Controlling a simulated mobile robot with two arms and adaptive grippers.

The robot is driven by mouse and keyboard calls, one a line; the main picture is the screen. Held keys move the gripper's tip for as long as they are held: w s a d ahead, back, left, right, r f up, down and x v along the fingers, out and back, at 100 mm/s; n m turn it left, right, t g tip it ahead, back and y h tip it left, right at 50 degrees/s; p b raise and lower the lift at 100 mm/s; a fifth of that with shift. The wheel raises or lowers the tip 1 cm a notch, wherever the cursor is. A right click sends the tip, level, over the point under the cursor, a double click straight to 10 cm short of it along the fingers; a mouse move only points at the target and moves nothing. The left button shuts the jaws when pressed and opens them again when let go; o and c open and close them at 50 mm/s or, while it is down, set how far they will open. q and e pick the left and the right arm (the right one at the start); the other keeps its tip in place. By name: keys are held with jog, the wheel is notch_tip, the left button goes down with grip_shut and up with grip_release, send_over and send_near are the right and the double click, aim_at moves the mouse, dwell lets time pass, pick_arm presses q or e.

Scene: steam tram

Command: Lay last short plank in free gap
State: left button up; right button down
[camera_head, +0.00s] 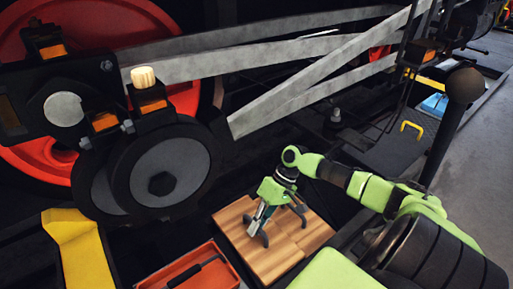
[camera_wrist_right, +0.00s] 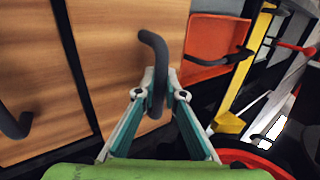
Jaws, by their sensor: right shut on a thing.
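My right gripper (camera_head: 258,220) reaches down over the wooden planks (camera_head: 272,262) near the lower middle of the head view. In the right wrist view the gripper (camera_wrist_right: 158,95) is shut on the dark curved handle (camera_wrist_right: 152,45) of a short plank (camera_wrist_right: 120,50). A narrow dark slit separates this plank from another plank (camera_wrist_right: 35,60) with a dark handle at the left. I cannot tell whether the held plank rests flat or is slightly raised. The gripper hides part of the planks in the head view. My left gripper is out of view.
An orange tray (camera_head: 224,276) with a dark tool lies left of the planks; it also shows in the right wrist view (camera_wrist_right: 207,38). A yellow part (camera_head: 78,245), wheels and grey rods (camera_head: 260,62) stand behind and left. A dark post (camera_head: 448,125) stands at the right.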

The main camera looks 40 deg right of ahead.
jog(key=shift+f+b, duration=0.4)
jog(key=shift+f, duration=1.75)
jog(key=shift+f, duration=0.2)
jog(key=c, duration=2)
grip_release()
jog(key=shift+c, duration=0.2)
jog(key=v, duration=1.2)
jog(key=shift+a, duration=0.1)
jog(key=shift+a, duration=0.1)
